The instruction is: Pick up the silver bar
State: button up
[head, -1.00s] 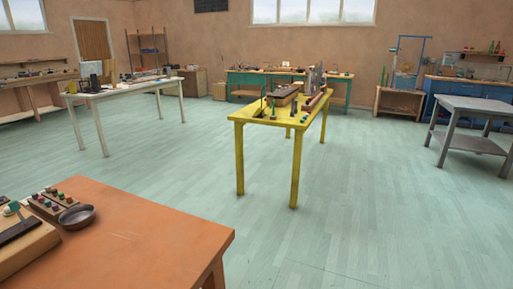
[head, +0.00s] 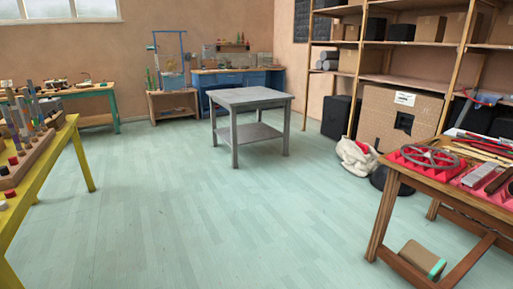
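A wooden table (head: 386,208) at the right edge carries red foam pads (head: 416,170). A short grey, metal-looking bar (head: 479,174) lies on the red foam near the right edge; it may be the silver bar, but it is too small to be sure. A grey ring with spokes (head: 431,156) lies on the foam to its left. A darker bar lies just right of the grey one, partly cut by the frame edge. My gripper is not in view.
A yellow table (head: 40,182) with upright tubes stands at the left edge. A bare grey table (head: 250,97) stands in the middle distance. Shelves with boxes (head: 400,125) and a white sack (head: 357,157) are behind the wooden table. Open floor (head: 210,220) lies between.

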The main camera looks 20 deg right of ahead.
aim_at(475, 177)
jog(key=i+j+z, duration=0.1)
jog(key=i+z, duration=0.15)
jog(key=z, duration=0.2)
jog(key=i+j+z, duration=0.15)
jog(key=z, duration=0.25)
jog(key=i+j+z, duration=0.3)
jog(key=z, duration=0.15)
jog(key=i+j+z, duration=0.2)
jog(key=z, duration=0.2)
jog(key=i+j+z, duration=0.1)
jog(key=j+z, duration=0.35)
jog(key=i+j+z, duration=0.2)
jog(key=j+z, duration=0.2)
jog(key=i+j+z, duration=0.15)
jog(key=j+z, duration=0.2)
jog(key=i+j+z, duration=0.1)
jog(key=j+z, duration=0.65)
jog(key=j, duration=0.25)
jog(key=i+j+z, duration=0.1)
jog(key=j, duration=0.3)
jog(key=i, duration=0.1)
